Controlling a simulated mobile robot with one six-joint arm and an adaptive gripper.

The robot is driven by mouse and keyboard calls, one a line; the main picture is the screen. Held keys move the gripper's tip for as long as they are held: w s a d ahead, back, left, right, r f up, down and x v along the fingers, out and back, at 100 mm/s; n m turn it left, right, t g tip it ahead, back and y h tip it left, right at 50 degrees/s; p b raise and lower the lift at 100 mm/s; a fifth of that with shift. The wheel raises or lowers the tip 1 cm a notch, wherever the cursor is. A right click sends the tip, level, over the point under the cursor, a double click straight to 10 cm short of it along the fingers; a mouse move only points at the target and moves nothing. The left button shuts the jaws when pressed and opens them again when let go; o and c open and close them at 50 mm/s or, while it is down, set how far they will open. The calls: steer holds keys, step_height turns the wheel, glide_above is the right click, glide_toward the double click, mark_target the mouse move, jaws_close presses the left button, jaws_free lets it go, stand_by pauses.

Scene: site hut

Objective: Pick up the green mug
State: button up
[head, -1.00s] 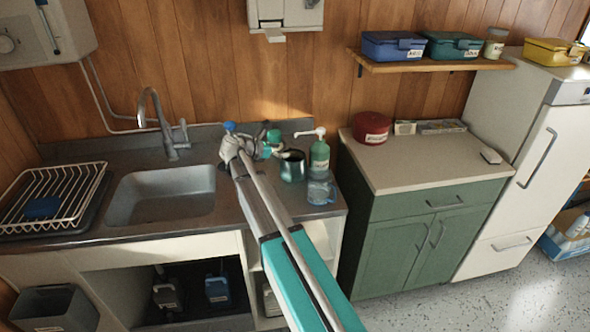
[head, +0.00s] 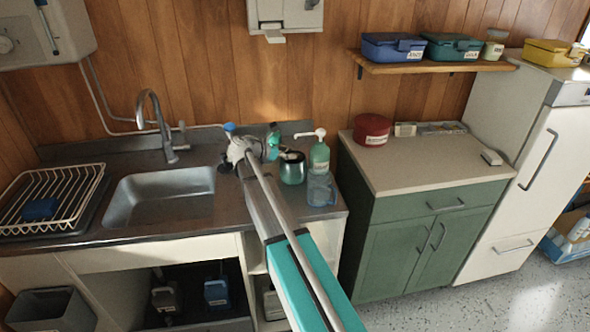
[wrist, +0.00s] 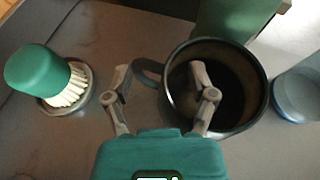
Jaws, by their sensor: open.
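The green mug (head: 293,172) stands upright on the counter to the right of the sink. In the wrist view I look down into the dark mug (wrist: 178,98), with its handle on its left side. My gripper (wrist: 160,72) is open above it. The left finger is left of the handle, and the right finger overlaps the mug's opening. The handle and left wall show between the fingers. I cannot tell how far the fingertips are from the mug. In the head view my arm hides much of the gripper.
A soap pump bottle (head: 320,155) and a clear blue jug (head: 320,190) stand close to the mug's right. A green-topped brush (wrist: 45,72) sits in a holder to its left. The sink (head: 160,197) is further left.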

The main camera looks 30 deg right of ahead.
jaws_close()
stand_by(0.3)
steer(key=shift+r+p, duration=0.25)
steer(key=shift+p, duration=0.05)
step_height(320, 180, up, 3)
steer(key=p, duration=0.3)
steer(key=s+a, duration=0.2)
steer(key=a, duration=1.6)
